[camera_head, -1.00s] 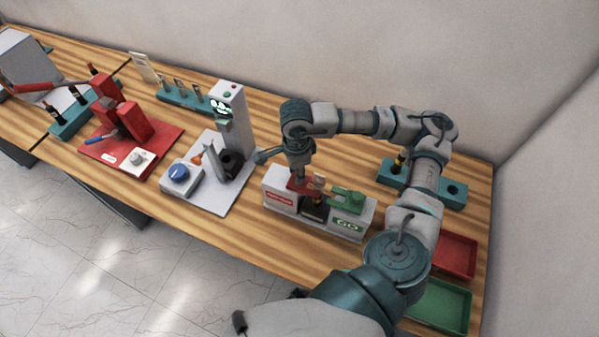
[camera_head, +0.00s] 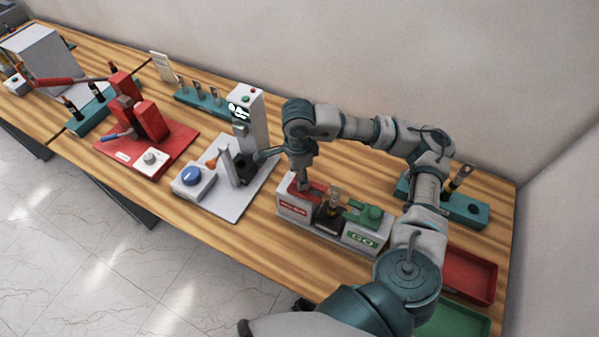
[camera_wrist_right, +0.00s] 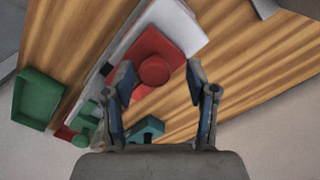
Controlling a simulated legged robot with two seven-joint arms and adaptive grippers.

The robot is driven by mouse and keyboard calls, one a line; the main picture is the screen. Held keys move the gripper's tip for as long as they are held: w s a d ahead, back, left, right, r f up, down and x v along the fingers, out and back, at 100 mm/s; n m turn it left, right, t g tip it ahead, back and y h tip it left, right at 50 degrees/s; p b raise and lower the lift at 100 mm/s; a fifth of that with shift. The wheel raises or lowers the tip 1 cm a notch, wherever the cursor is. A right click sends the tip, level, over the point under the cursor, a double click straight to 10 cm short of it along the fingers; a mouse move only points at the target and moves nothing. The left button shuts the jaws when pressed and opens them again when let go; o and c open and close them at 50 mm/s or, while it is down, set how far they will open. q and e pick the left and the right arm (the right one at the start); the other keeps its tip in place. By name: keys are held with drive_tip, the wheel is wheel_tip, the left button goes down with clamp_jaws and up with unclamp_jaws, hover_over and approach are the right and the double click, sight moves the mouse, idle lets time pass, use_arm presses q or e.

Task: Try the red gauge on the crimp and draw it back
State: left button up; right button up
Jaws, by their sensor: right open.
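The red gauge (camera_head: 294,188) sits at the left end of a grey block marked NO-GO. The crimp sample (camera_head: 334,198) stands upright in a dark holder mid-block, with the red gauge on its left. The green gauge (camera_head: 370,216) sits at the right end, above a GO label. My right gripper (camera_head: 304,184) is over the red gauge. In the right wrist view its jaws (camera_wrist_right: 164,75) are open, with the round knob of the red gauge (camera_wrist_right: 154,70) between the fingers, nearer the left one. Contact cannot be told. My left gripper is out of view.
A white press (camera_head: 250,125) with a blue-knobbed base stands left of the block. A teal stand (camera_head: 465,208) is at the right, behind my arm. A red tray (camera_head: 468,275) and green tray (camera_head: 452,318) lie at the right. Wood behind the block is bare.

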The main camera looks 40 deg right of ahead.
drive_tip(key=shift+a+r, duration=0.1)
drive_tip(key=shift+r, duration=0.35)
wheel_tip(320, 180, up, 11)
drive_tip(key=shift+w+d, duration=0.15)
drive_tip(key=shift+d, duration=0.2)
drive_tip(key=shift+f, duration=0.1)
